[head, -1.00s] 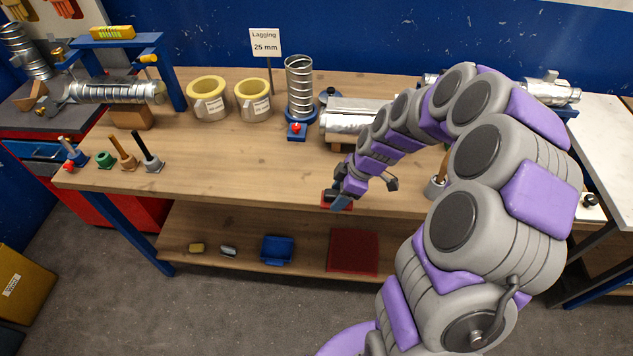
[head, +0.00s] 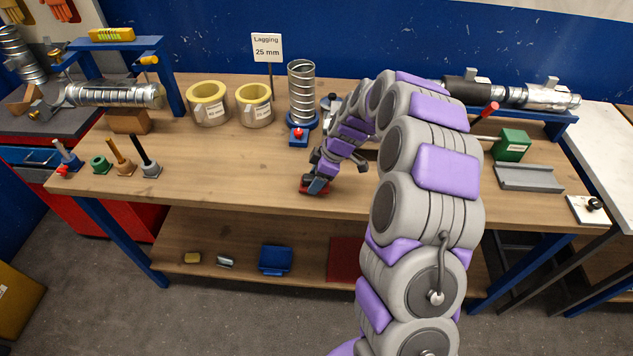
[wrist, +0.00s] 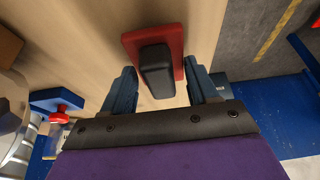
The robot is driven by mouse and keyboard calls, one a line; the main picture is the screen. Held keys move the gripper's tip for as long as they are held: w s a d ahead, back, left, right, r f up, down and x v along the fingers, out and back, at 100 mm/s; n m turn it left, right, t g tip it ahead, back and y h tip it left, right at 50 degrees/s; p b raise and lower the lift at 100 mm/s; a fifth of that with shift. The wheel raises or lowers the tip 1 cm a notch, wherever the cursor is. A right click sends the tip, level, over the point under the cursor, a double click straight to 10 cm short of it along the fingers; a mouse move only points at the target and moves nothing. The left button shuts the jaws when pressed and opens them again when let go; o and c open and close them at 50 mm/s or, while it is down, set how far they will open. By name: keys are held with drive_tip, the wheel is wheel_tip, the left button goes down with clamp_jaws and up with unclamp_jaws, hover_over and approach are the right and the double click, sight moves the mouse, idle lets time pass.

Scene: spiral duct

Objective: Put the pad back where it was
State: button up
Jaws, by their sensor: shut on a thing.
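The pad is a red block (wrist: 176,44) with a black handle (wrist: 156,72), seen in the wrist view. My gripper (wrist: 160,88) is shut on the pad by its handle, with a blue-grey finger on each side. In the head view my gripper (head: 317,183) is low near the bench's front edge, and a little of the red pad (head: 306,188) shows under it. I cannot tell whether the pad touches the bench top.
The wooden bench (head: 230,170) is clear to the left of my gripper. A blue block with a red knob (head: 299,137) and a spiral duct (head: 302,95) stand behind. Handled tools (head: 150,160) stand at left. The lower shelf holds a blue tray (head: 275,258) and a red mat (head: 345,258).

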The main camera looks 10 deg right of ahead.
drive_tip(key=shift+d+f, duration=0.15)
drive_tip(key=shift+f, duration=0.45)
drive_tip(key=shift+d, duration=0.95)
drive_tip(key=o, duration=0.7)
drive_tip(key=shift+a, duration=0.1)
drive_tip(key=o, duration=0.3)
drive_tip(key=shift+a, duration=0.75)
drive_tip(key=shift+d+r, duration=0.15)
drive_tip(key=shift+d, duration=0.3)
drive_tip(key=shift+p+v, duration=1.45)
drive_tip(key=shift+v, duration=4.55)
drive_tip(key=s+a+r+m+g, duration=0.1)
drive_tip(key=s+a+r+m, duration=0.1)
drive_tip(key=s+a+r, duration=0.4)
drive_tip(key=s+m+h, duration=0.1)
drive_tip(key=s+m, duration=0.3)
drive_tip(key=s, duration=0.7)
drive_tip(key=s+r+m+g+h, duration=0.1)
drive_tip(key=s+m, duration=0.3)
drive_tip(key=s, duration=0.8)
drive_tip(key=s+d+m+g+h, duration=0.1)
drive_tip(key=s+m, duration=0.3)
drive_tip(key=s, duration=0.7)
drive_tip(key=shift+s+r+h, duration=0.2)
drive_tip(key=shift+s+h, duration=0.15)
drive_tip(key=shift+h, duration=0.25)
